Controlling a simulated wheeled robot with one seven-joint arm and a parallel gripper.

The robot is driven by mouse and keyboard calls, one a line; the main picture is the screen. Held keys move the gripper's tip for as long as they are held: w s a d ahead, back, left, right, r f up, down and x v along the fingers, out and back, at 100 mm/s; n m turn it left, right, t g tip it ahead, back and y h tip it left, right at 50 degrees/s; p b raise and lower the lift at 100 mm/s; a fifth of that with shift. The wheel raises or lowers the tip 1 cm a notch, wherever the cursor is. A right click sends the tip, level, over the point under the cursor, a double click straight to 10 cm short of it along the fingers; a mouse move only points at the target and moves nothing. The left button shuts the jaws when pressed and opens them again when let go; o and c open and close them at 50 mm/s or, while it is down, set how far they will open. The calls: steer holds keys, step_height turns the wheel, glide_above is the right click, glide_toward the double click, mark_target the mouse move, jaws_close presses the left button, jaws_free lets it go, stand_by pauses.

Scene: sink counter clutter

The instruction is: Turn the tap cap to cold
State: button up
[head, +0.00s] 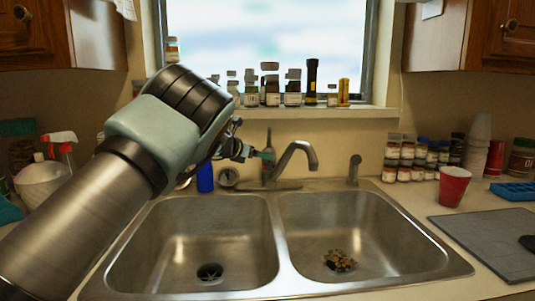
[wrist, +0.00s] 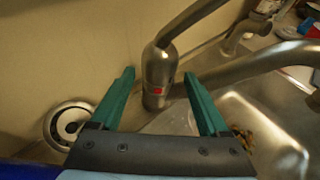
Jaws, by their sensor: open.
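The metal tap (head: 297,156) stands behind the double sink, its curved spout reaching over the divider. In the wrist view its round upright cap (wrist: 158,68) has a lever rising to the upper right and a small red mark on its near side. My gripper (head: 262,156) comes in from the left at the tap; its teal fingers are partly hidden by my arm in the head view. In the wrist view my gripper (wrist: 158,78) is open, with one finger either side of the cap. I cannot tell whether either finger touches it.
A blue bottle (head: 205,178) and a round metal-rimmed item (head: 228,178) stand left of the tap. A metal dispenser (head: 354,170) is to its right. Brown debris (head: 340,261) lies in the right basin. Jars (head: 404,158), a red cup (head: 454,187) and a grey board (head: 485,240) occupy the right counter.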

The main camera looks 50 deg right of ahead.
steer(key=shift+p+x, duration=0.8)
steer(key=shift+x, duration=1.65)
steer(key=c, duration=1.1)
steer(key=b, duration=0.1)
steer(key=n+t+b, duration=0.1)
steer(key=shift+s+f+t+b, duration=0.2)
steer(key=shift+t+b, duration=0.1)
steer(key=shift+b, duration=0.1)
steer(key=shift+w+r+n+t+b, duration=0.1)
steer(key=shift+r+n+t+b, duration=0.1)
steer(key=shift+n+t+b, duration=0.6)
steer(key=shift+n+t+p, duration=0.3)
steer(key=o, duration=1.1)
steer(key=shift+a, duration=0.1)
